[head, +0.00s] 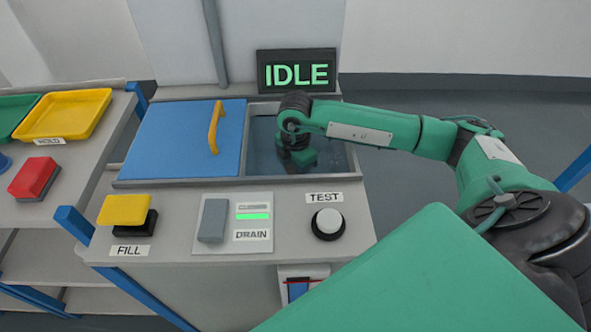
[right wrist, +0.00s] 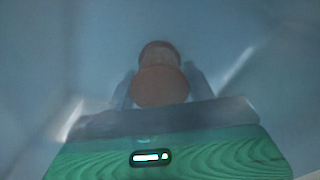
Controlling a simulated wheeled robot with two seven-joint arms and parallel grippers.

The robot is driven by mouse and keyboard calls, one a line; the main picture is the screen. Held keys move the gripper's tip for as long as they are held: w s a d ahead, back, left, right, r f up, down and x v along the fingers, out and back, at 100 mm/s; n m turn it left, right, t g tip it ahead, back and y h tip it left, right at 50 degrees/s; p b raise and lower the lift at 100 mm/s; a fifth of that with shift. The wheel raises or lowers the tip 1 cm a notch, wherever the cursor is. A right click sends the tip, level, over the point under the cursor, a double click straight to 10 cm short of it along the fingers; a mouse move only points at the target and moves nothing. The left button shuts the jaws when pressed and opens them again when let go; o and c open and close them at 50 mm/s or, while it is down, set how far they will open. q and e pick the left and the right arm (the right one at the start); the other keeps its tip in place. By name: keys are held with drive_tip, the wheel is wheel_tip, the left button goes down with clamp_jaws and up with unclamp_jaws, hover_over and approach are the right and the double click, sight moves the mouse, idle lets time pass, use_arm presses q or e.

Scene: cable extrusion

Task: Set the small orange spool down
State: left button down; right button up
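The small orange spool (right wrist: 160,86) shows in the right wrist view, blurred and dim, between the two fingers of my right gripper (right wrist: 160,92). The fingers sit close against both sides of it, and my gripper looks shut on it. In the head view my right gripper (head: 298,158) reaches down into the open right part of a tank with dark, watery contents (head: 335,160). The spool is hidden there. Whether the spool touches the tank floor cannot be told. My left gripper is not in view.
A blue lid (head: 170,140) with a yellow handle (head: 214,128) covers the tank's left part. The front panel has a yellow FILL button (head: 124,210), a DRAIN switch (head: 213,220) and a white TEST button (head: 328,221). A screen (head: 297,74) reads IDLE. A yellow HOLD tray (head: 65,114) stands left.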

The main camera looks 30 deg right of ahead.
drive_tip(key=o, duration=0.3)
drive_tip(key=shift+r, duration=0.1)
use_arm(q)
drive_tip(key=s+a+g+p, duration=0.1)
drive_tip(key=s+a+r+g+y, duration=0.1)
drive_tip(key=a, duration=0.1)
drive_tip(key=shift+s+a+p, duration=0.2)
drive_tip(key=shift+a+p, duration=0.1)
drive_tip(key=shift+p, duration=0.05)
use_arm(e)
wheel_tip(320, 180, up, 12)
